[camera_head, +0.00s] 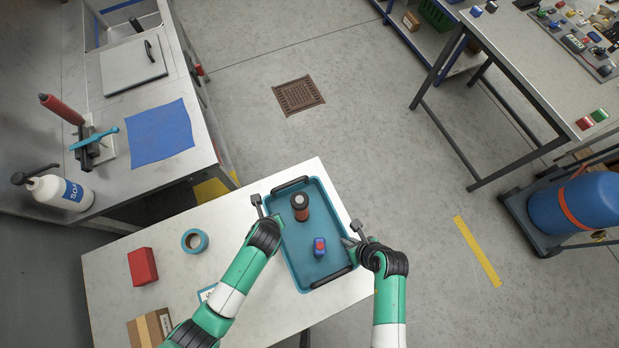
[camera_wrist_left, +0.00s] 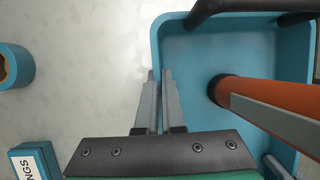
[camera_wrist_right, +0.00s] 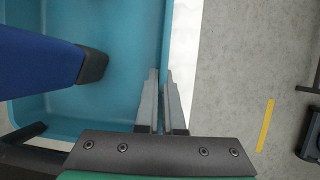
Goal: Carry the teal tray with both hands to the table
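The teal tray (camera_head: 325,205) lies on the pale bench in the head view, with black handles at its far and near ends. A dark red-brown canister with black ends (camera_head: 300,207) and a small blue and red item (camera_head: 320,246) are in it. My left gripper (camera_head: 264,212) is at the tray's left side; in the left wrist view its fingers (camera_wrist_left: 158,75) are close together, pinching the tray's wall. My right gripper (camera_head: 350,236) is at the right side; in the right wrist view its fingers (camera_wrist_right: 160,75) are close together on the opposite wall.
A red box (camera_head: 142,266), teal tape roll (camera_head: 194,240) and cardboard box (camera_head: 150,328) share the bench. A metal table (camera_head: 530,60) stands at upper right, beside a cart with a blue cylinder (camera_head: 575,205). A sink counter (camera_head: 110,180) is at left. Open floor lies between.

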